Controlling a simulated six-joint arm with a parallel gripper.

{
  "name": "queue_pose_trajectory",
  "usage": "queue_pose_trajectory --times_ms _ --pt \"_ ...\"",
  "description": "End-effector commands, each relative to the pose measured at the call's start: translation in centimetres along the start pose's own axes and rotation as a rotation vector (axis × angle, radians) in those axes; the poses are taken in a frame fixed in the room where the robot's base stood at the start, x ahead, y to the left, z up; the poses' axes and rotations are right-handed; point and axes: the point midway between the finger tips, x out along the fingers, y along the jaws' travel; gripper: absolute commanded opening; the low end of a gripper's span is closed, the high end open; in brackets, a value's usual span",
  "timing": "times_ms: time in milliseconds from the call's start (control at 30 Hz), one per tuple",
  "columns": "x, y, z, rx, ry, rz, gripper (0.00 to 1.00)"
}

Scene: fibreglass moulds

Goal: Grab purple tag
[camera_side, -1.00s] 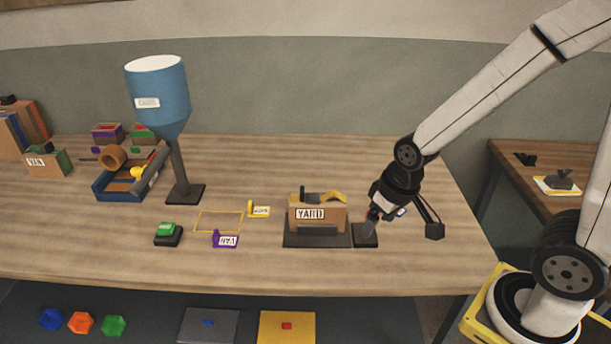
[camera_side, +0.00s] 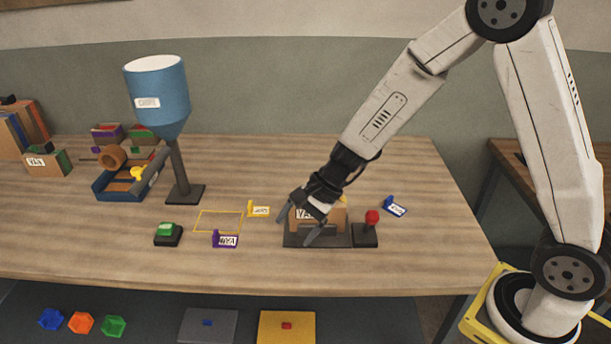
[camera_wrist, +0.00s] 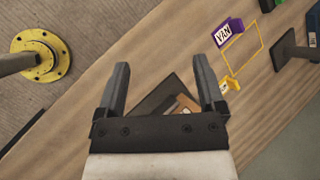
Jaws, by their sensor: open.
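The purple tag (camera_side: 225,240) has a white label and lies on the table, just below the yellow outlined square. In the wrist view the purple tag (camera_wrist: 229,33) reads "VAN" and is at the upper right, beyond my fingertips. My gripper (camera_side: 299,225) is open and empty, in front of the brown box marked as a yard box and hiding part of it. In the wrist view my gripper (camera_wrist: 160,72) shows both fingers spread apart. The purple tag is to the left of my gripper in the side view, and apart from it.
A yellow tag (camera_side: 259,211) lies right of the yellow outline (camera_side: 218,221). A green button (camera_side: 167,234) is left of the purple tag. The brown box (camera_side: 325,220) and a red-knobbed lever (camera_side: 372,218) stand at right, a blue tag (camera_side: 395,208) behind. A blue hopper (camera_side: 158,100) stands at the back left.

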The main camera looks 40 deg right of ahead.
Motion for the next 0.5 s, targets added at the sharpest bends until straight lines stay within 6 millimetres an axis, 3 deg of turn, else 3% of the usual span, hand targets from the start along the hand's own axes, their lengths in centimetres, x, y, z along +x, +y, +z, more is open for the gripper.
queue_pose_trajectory --times_ms 500 --pt "5.0 -9.3 -1.5 0.617 -0.259 -0.315 0.88"
